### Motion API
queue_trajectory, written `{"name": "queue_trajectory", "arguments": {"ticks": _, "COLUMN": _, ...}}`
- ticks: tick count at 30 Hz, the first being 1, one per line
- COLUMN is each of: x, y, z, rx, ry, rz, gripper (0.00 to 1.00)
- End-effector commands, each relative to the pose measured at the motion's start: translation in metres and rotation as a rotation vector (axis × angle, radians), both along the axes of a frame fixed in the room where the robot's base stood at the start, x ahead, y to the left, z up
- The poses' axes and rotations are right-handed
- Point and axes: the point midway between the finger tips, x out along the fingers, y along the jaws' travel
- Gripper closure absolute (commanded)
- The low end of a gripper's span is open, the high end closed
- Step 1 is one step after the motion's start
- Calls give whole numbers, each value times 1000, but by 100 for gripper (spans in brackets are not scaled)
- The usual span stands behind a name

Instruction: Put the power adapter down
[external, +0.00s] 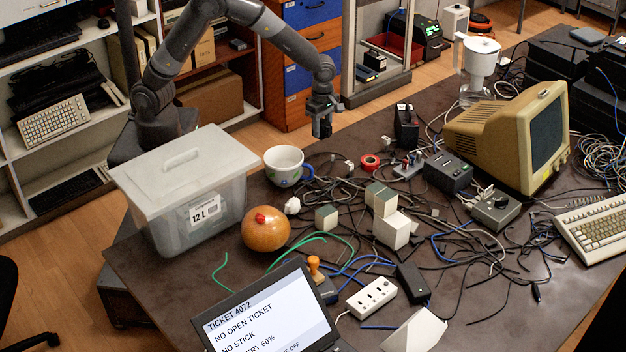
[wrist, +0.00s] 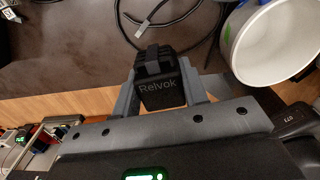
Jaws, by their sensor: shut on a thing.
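My gripper (external: 321,118) hangs over the table's back edge, behind and to the right of the white mug (external: 284,160). In the wrist view, my gripper (wrist: 158,75) is shut on a black block marked "Relvok", the power adapter (wrist: 160,92). One finger is on each side of it. The adapter appears to be held above the table (wrist: 60,60), apart from it. In the external view the adapter is too small and dark to tell from the fingers.
The mug shows close on the right in the wrist view (wrist: 280,45). Tangled cables (external: 340,190) cover the table's middle. A lidded clear box (external: 190,230) and an orange round object (external: 265,232) stand left. Bare tabletop (external: 365,130) lies right of my gripper.

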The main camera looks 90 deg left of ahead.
Motion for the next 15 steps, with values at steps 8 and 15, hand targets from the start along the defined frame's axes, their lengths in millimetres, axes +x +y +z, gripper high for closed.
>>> {"name": "queue_trajectory", "arguments": {"ticks": 8, "x": 1, "y": -1, "z": 38, "rx": 0, "ry": -5, "rz": -1, "gripper": 87}}
{"name": "queue_trajectory", "arguments": {"ticks": 15, "x": 1, "y": 0, "z": 93, "rx": 0, "ry": -4, "rz": -1, "gripper": 87}}
